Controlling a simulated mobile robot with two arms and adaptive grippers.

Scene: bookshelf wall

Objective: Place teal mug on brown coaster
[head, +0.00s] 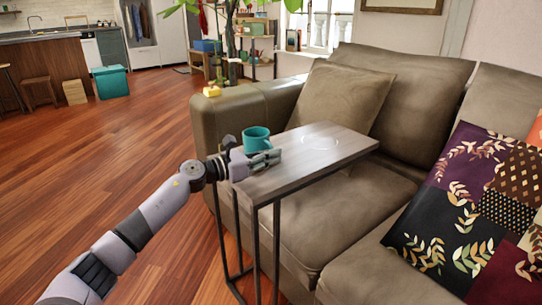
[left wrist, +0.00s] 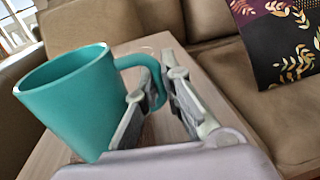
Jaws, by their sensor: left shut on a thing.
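The teal mug (head: 256,139) is upright at the near left end of the small side table in the head view. In the left wrist view the mug (left wrist: 75,100) looks tilted, with its handle towards my gripper. My left gripper (head: 268,158) is shut on the mug's handle; its fingers also show in the left wrist view (left wrist: 158,98). I cannot tell whether the mug's base touches the table. My right gripper is not in view.
The side table (head: 345,142) has a wooden top on a thin dark metal frame. It stands over the seat of a brown sofa (head: 340,240). A patterned cushion (head: 450,210) lies at the right. The tabletop between mug and coaster is clear.

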